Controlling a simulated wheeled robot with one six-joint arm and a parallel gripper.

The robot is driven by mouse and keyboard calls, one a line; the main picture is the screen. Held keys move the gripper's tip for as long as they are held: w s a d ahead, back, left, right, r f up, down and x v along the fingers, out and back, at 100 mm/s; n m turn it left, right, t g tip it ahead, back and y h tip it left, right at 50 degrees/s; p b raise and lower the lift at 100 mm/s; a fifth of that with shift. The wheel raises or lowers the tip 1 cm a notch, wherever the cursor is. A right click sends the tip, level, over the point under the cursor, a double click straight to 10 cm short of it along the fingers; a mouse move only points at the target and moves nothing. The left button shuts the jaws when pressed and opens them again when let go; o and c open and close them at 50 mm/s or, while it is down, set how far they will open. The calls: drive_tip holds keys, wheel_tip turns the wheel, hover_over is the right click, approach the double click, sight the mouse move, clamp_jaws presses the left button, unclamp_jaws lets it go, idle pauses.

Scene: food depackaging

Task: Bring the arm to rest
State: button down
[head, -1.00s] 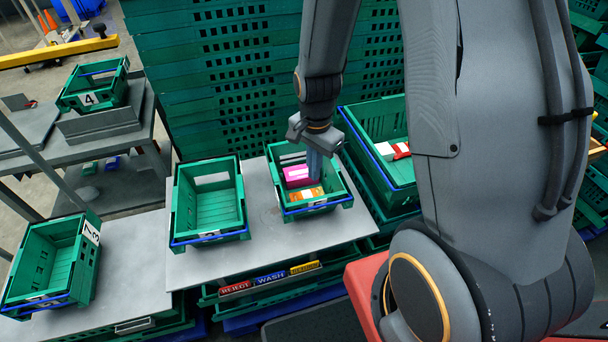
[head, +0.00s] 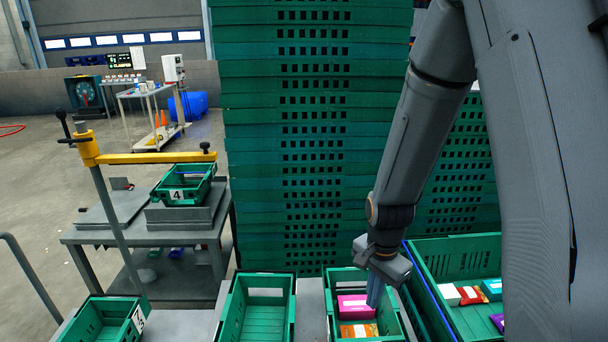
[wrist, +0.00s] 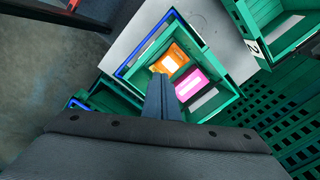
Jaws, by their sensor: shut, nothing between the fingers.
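My gripper (head: 375,291) is shut and empty in the head view. It points down over a green crate (head: 334,291) at the bottom middle. The crate holds a magenta box (head: 352,306) and an orange box (head: 358,331). In the wrist view my gripper (wrist: 164,80) reaches up from below, its fingers together. There the orange box (wrist: 170,62) and the magenta box (wrist: 190,86) lie in the crate beyond the fingertips. I cannot tell how high the fingertips are above the crate floor.
An empty green crate (head: 264,325) stands left of the loaded one. A larger crate (head: 455,262) with several boxes stands to the right. A tall stack of green crates (head: 310,130) rises behind. A crate marked 4 (head: 184,184) sits on a grey bench with a yellow bar (head: 150,157).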

drive_tip(key=s+r+n+t+b, duration=0.1)
drive_tip(key=s+r+n+b, duration=0.3)
drive_tip(key=n, duration=0.7)
drive_tip(key=shift+s+r+b, duration=0.4)
drive_tip(key=shift+s+b, duration=0.8)
drive_tip(key=shift+b, duration=0.1)
